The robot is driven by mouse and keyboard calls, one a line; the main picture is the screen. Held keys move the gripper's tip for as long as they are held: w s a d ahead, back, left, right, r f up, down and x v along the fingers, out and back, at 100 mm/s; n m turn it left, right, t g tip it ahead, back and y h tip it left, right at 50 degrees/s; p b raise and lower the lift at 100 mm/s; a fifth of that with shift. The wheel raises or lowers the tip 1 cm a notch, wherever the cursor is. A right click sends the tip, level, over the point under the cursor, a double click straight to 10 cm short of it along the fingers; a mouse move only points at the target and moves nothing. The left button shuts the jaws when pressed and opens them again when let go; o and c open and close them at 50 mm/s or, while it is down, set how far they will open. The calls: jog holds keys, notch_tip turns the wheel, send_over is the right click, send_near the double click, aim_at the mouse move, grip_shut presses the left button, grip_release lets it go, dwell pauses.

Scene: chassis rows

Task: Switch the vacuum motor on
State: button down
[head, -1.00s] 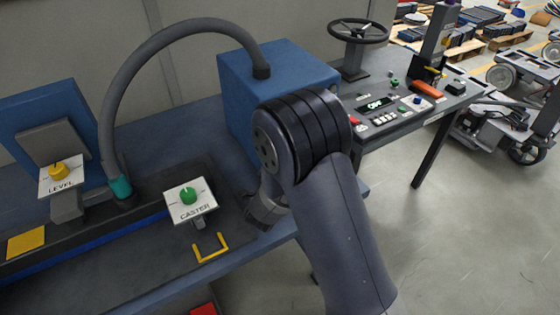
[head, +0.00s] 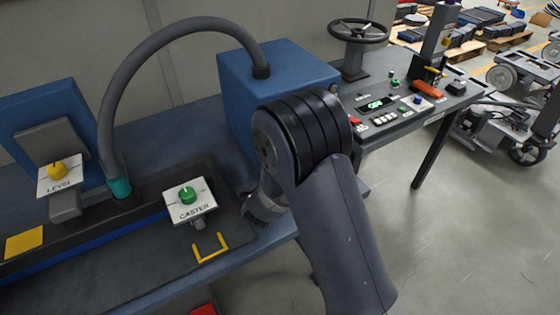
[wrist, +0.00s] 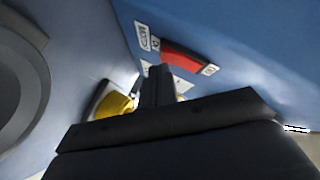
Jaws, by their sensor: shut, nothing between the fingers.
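The blue box (head: 270,82) with the grey hose stands at the back of the bench in the head view. In the wrist view its blue face (wrist: 240,35) carries a red rocker switch (wrist: 188,57) with small white labels at its ends; the lettering is hard to read. My gripper (wrist: 157,82) is shut and empty, its fingertips just below the switch in the picture. They overlap a white label there; I cannot tell whether they touch the face. In the head view my gripper (head: 262,210) is low in front of the box, its tips mostly hidden.
A CASTER dial (head: 188,198) and a LEVEL dial (head: 58,172) stand on the bench left of my arm. A yellow bracket (head: 211,249) is near the bench edge. A control console (head: 400,112) with a steering wheel (head: 358,32) stands to the right.

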jog(key=shift+w+a, duration=0.15)
jog(key=shift+w, duration=0.05)
dwell(0.5)
jog(key=shift+s+d+b, duration=0.4)
jog(key=shift+s+d, duration=0.05)
jog(key=shift+s, duration=0.15)
jog(key=shift+s+d+r+b, duration=0.1)
jog(key=shift+s+d+b, duration=0.15)
jog(key=shift+s+d, duration=0.35)
jog(key=shift+s+d+r+b, duration=0.15)
jog(key=shift+s+d+b, duration=0.15)
jog(key=shift+s, duration=0.5)
jog(key=shift+s+d+r+b, duration=0.1)
jog(key=shift+s+d+b, duration=0.1)
jog(key=shift+s+d, duration=0.4)
jog(key=shift+s+a, duration=0.1)
jog(key=shift+a, duration=0.05)
jog(key=shift+w+a+p, duration=0.45)
jog(key=shift+w+a, duration=0.05)
jog(key=shift+w, duration=0.35)
jog(key=p, duration=0.3)
jog(key=shift+r, duration=0.15)
